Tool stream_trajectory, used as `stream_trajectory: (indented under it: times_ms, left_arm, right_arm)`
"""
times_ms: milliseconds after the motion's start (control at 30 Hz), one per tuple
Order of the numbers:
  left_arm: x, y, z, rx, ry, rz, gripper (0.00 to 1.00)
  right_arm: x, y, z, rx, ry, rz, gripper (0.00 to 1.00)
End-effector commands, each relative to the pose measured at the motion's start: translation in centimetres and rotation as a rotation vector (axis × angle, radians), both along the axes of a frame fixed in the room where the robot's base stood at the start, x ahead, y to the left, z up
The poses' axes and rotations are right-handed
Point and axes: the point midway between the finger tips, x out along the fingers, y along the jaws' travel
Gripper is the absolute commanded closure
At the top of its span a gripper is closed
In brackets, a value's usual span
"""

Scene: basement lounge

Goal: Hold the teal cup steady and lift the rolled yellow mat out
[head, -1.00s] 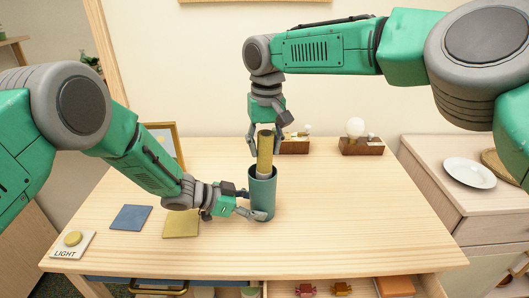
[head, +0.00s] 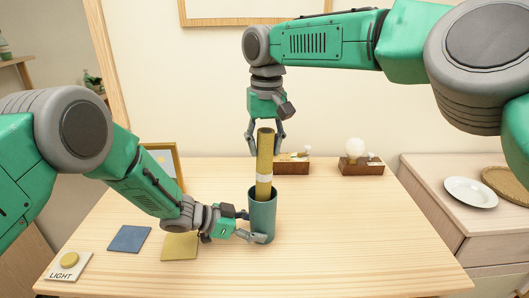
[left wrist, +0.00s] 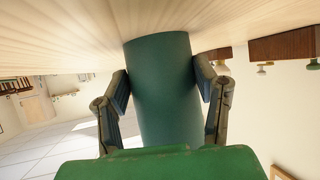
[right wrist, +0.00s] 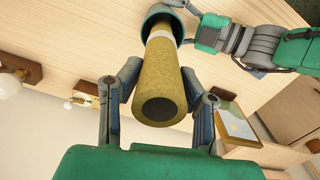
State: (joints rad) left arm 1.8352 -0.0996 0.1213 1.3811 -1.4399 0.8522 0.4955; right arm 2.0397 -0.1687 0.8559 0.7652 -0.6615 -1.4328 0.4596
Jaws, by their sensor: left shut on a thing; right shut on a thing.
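The teal cup (head: 262,218) stands upright on the table. My left gripper (head: 251,236) is shut on its side low down; the left wrist view shows the cup (left wrist: 163,85) between both fingers. The rolled yellow mat (head: 265,155), with a pale band around it, stands upright with its lower end inside the cup. My right gripper (head: 266,141) points down from above and is shut on the upper part of the mat. The right wrist view shows the mat (right wrist: 158,85) between the fingers and its lower end hidden in the cup (right wrist: 165,17).
A blue square (head: 130,238), a yellow square (head: 180,246) and a LIGHT panel (head: 67,265) with a round button lie at left. The table right of the cup is clear.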

Motion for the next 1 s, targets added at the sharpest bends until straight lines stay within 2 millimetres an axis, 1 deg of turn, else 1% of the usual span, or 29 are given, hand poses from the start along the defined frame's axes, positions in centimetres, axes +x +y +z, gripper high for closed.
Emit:
stream_trajectory:
  times_ms: [1000]
  left_arm:
    - [0.0,0.0,-0.1,0.001,0.0,0.0,0.71]
  right_arm:
    - [0.1,0.0,6.2,0.0,-0.001,-0.002,0.98]
